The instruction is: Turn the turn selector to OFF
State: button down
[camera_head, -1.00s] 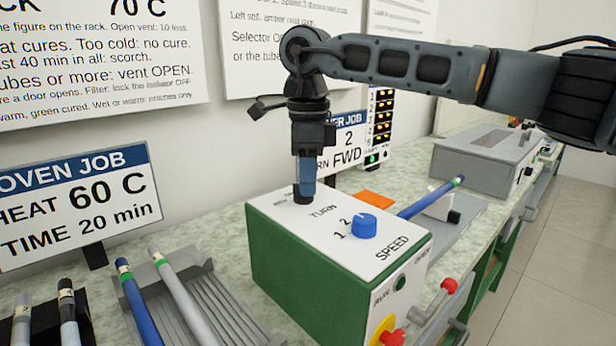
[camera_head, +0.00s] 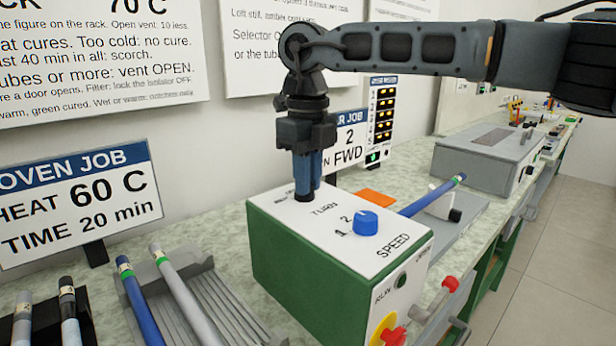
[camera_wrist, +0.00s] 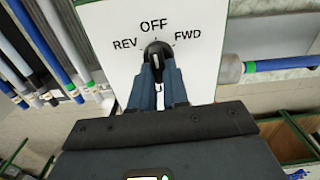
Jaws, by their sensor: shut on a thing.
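The turn selector (camera_wrist: 157,48) is a black knob on the white top of a green box (camera_head: 300,262). In the wrist view it sits below the printed OFF, with REV to its left and FWD to its right. Its bar lies nearly in line with OFF, tilted slightly; a small light mark shows on it. My gripper (camera_wrist: 159,72) is shut on the knob, with a blue finger on each side. In the head view my gripper (camera_head: 306,196) points straight down at the back of the box top and hides the knob.
A blue speed knob (camera_head: 364,222) stands in front of the selector on the same top. The box front has a red-and-yellow switch (camera_head: 391,336). Tubes lie in a grey rack (camera_head: 215,300) at left. A blue rod (camera_head: 432,195) extends from the box's right side.

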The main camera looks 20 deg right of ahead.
jog(key=shift+m, duration=0.3)
jog(key=c, duration=1.1)
grip_release()
notch_tip(320, 180, up, 8)
jog(key=shift+f, duration=0.1)
